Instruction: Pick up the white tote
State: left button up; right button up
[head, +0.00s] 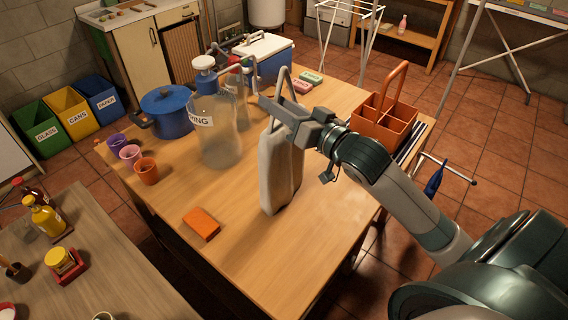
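The white tote (281,168) is a tall off-white bag, upright at the middle of the wooden table (325,205). Its strap loops up above the bag's top. My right gripper (268,108) is at the strap, over the top of the tote, with its arm coming in from the right. One finger shows clearly in front of the strap; the other is largely hidden, so I cannot tell whether the gripper has closed on the strap. Whether the tote's base touches the table is also unclear. My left gripper is not in view.
Left of the tote stand a large clear jug (215,140), a blue pot (168,112) and several cups (147,171). An orange block (201,224) lies in front. A blue-and-white cooler (268,58) is behind. An orange caddy (384,122) is at right.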

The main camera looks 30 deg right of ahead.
jog(key=w, duration=0.1)
jog(key=w+p, duration=0.1)
jog(key=w, duration=0.1)
jog(key=w+p, duration=0.1)
jog(key=w, duration=0.1)
jog(key=shift+a, duration=0.35)
grip_shut()
dwell(1.3)
